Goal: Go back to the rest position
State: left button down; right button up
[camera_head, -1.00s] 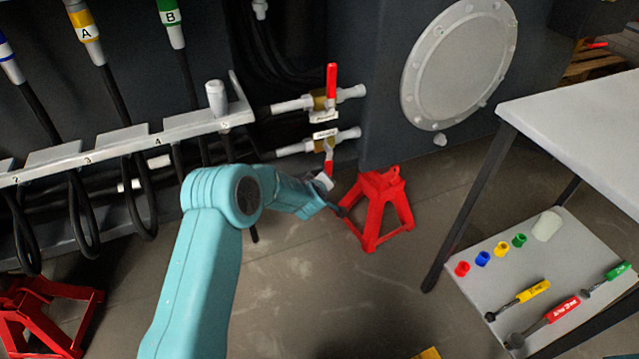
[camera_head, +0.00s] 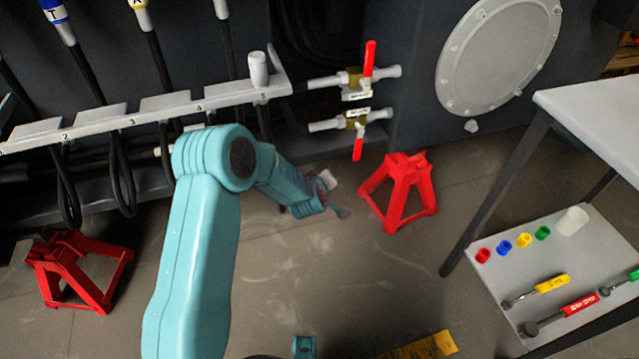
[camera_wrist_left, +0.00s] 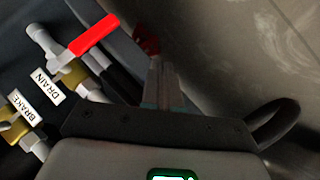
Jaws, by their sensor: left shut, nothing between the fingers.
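My left arm rises from the bottom of the head view, and its gripper (camera_head: 338,207) hangs low, beside the red jack stand (camera_head: 400,190) and below the valves. The jaws are small and dark there. In the left wrist view the shut, empty fingers (camera_wrist_left: 157,65) point up the picture, in line with a red part of a stand (camera_wrist_left: 147,40). The lower red valve lever (camera_head: 358,142) points down and stands clear of the gripper. A red lever by the DRAIN label also shows in the wrist view (camera_wrist_left: 95,35). My right gripper is not in view.
The upper red lever (camera_head: 370,58) points up. A grey table (camera_head: 600,110) with a lower shelf (camera_head: 500,275) of coloured caps and tools stands at right. Another red stand (camera_head: 75,270) is at left. Floor between them is mostly clear.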

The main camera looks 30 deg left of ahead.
pick_arm(q)
jog(key=s+d+f+m+g+h, duration=0.2)
jog(key=s+d+f, duration=0.2)
jog(key=s+d, duration=0.35)
jog(key=s+d+f+m+g+h, duration=0.2)
jog(key=s+d+f, duration=0.35)
jog(key=s, duration=0.25)
jog(key=s+d+f+m+g+h, duration=0.1)
jog(key=s+d+m+g+h, duration=0.2)
jog(key=s, duration=0.5)
jog(key=s+d+f+m+g, duration=0.15)
jog(key=s+d, duration=0.25)
jog(key=s, duration=0.4)
notch_tip(320, 180, up, 33)
jog(key=s+d+m+g+p, duration=0.1)
jog(key=s+m+g+p, duration=0.1)
jog(key=p, duration=3.1)
jog(key=shift+d, duration=0.25)
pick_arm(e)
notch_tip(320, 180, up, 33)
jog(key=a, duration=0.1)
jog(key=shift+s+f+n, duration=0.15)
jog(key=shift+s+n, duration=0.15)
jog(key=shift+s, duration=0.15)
pick_arm(q)
jog(key=shift+s+r+m, duration=0.1)
jog(key=shift+m, duration=0.15)
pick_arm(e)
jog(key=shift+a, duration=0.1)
